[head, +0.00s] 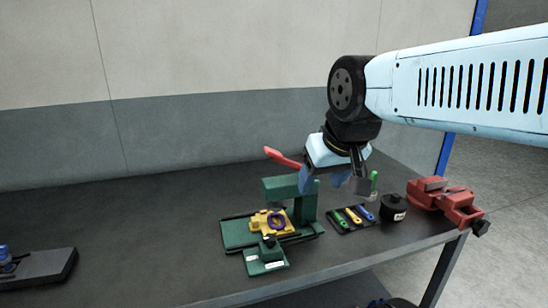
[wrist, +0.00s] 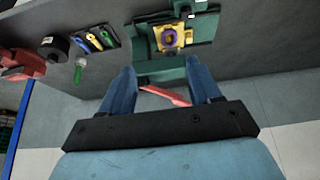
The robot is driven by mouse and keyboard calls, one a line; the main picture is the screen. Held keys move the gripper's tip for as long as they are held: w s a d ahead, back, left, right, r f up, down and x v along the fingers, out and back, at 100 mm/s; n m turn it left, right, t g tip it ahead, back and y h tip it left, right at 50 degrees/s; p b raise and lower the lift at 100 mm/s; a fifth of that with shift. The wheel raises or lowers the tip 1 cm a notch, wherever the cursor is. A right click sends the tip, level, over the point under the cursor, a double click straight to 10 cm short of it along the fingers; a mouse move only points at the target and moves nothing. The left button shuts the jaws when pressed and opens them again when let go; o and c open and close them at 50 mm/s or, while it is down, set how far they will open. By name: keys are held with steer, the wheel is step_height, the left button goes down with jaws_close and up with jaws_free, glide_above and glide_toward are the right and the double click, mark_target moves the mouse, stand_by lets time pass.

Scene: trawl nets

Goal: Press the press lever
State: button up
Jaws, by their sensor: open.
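The press is a green frame (head: 309,206) on a green base on the dark bench. Its red lever (head: 283,158) sticks out from the top toward the upper left. A yellow fixture (head: 258,222) with a purple ring (head: 276,222) sits on the press base. My gripper (head: 325,184) is open, just behind and above the press frame. In the wrist view, the red lever (wrist: 166,96) shows between the two blue fingers of my gripper (wrist: 164,84), nearer their bases than their tips. I cannot tell whether either finger touches the lever.
A black tray (head: 345,226) with several coloured-handled tools lies right of the press. Beyond it are a black canister (head: 393,207), a green-handled tool (head: 373,182) and a red vise (head: 446,200) near the right edge. The bench left of the press is mostly clear; a wall stands behind.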

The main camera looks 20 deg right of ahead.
steer(key=shift+c, duration=0.7)
steer(key=shift+w+r, duration=0.4)
steer(key=c, duration=0.3)
steer(key=w+r+g, duration=0.1)
steer(key=w+r, duration=0.1)
steer(key=w, duration=0.1)
steer(key=w+r+g+y, duration=0.1)
steer(key=w+r, duration=0.1)
steer(key=w+r+g, duration=0.1)
steer(key=w+r, duration=0.1)
steer(key=w, duration=0.1)
steer(key=shift+w+d+m+y, duration=0.3)
steer(key=shift+d+y, duration=0.1)
jaws_close()
steer(key=w+d+r+g+y, duration=0.1)
steer(key=w+d+r+y, duration=0.1)
steer(key=w, duration=0.4)
steer(key=w+d+r+g+y, duration=0.1)
steer(key=w+d+r, duration=0.1)
steer(key=w, duration=0.5)
steer(key=shift+w+d+r+g+y, duration=0.25)
steer(key=shift+d+r+g+y, duration=0.1)
steer(key=shift+d+y, duration=0.1)
